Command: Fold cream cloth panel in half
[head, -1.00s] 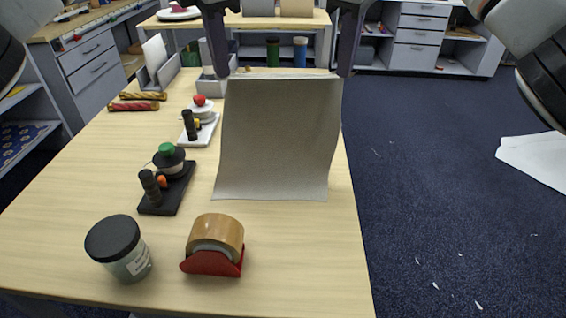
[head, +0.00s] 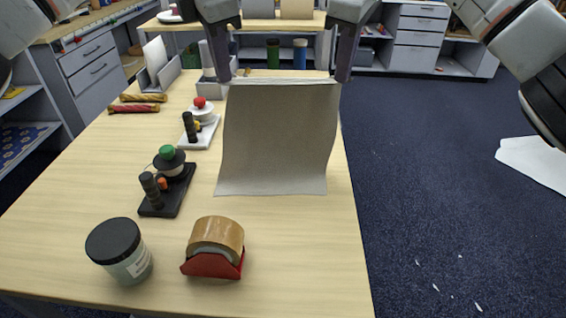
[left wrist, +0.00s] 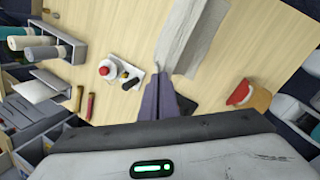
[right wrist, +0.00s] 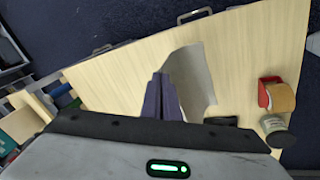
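The cream cloth panel (head: 277,140) hangs as a sheet between my two grippers, its lower edge on or just over the table. My left gripper (head: 233,76) is shut on its upper left corner, and my right gripper (head: 342,78) is shut on its upper right corner. In the left wrist view the cloth (left wrist: 190,38) runs from the closed fingers (left wrist: 160,80). In the right wrist view the cloth (right wrist: 188,75) lies beside the closed fingers (right wrist: 158,78). The exact grip at the corners is too small to see.
Left of the cloth are a black tray (head: 176,200) and a white tray (head: 205,138) with small items. A tape roll in a red holder (head: 213,265) and a black-lidded jar (head: 125,262) stand in front.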

